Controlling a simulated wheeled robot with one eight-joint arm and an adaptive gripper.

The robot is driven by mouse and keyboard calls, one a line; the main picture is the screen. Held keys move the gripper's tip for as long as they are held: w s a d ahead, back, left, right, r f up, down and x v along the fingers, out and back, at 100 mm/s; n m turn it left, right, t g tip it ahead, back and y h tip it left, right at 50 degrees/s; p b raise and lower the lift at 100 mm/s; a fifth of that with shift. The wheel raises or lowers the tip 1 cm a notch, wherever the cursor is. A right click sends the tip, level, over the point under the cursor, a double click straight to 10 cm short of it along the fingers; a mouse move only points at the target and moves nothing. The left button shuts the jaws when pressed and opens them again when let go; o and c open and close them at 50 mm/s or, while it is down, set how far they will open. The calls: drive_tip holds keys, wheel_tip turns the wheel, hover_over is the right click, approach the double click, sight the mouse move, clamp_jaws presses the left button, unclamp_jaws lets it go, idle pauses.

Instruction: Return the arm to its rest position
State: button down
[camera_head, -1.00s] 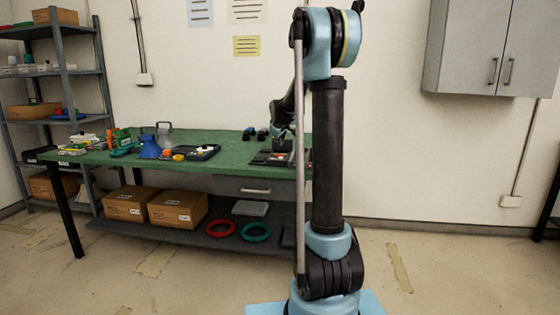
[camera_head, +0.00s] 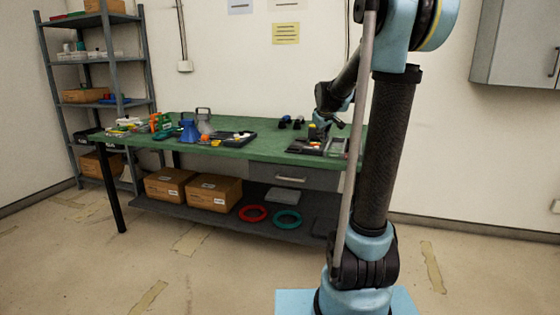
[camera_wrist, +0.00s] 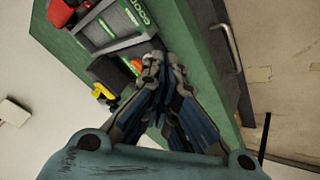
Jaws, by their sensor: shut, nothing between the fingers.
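My gripper (camera_head: 330,119) is above the right part of the green workbench (camera_head: 262,150) in the head view, partly behind my own arm links. In the wrist view my gripper (camera_wrist: 165,62) has its fingers together with nothing between them. My arm stands upright and bent, with its forearm reaching down toward the bench. A dark compartment tray (camera_head: 306,148) lies on the bench below the gripper. The wrist view shows a grey tray (camera_wrist: 112,28) with green-marked slots beyond the fingertips.
A blue funnel-shaped thing (camera_head: 189,132) and a black tray (camera_head: 236,137) lie on the bench's left half. Cardboard boxes (camera_head: 213,192), a red ring (camera_head: 253,213) and a teal ring (camera_head: 287,220) sit on the lower shelf. A grey cabinet (camera_head: 512,45) hangs at right.

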drive_tip(key=s+f+m+g, duration=0.1)
drive_tip(key=s+f, duration=0.5)
drive_tip(key=s, duration=0.8)
drive_tip(key=s+f+m+g, duration=0.2)
drive_tip(key=s+f, duration=0.3)
drive_tip(key=s, duration=0.9)
drive_tip(key=s+f+m+g+y, duration=0.1)
drive_tip(key=s+f, duration=0.5)
drive_tip(key=s, duration=0.9)
drive_tip(key=shift+f+m+g, duration=0.35)
drive_tip(key=shift+m+g, duration=0.35)
drive_tip(key=shift+m, duration=0.2)
drive_tip(key=shift+a, duration=0.1)
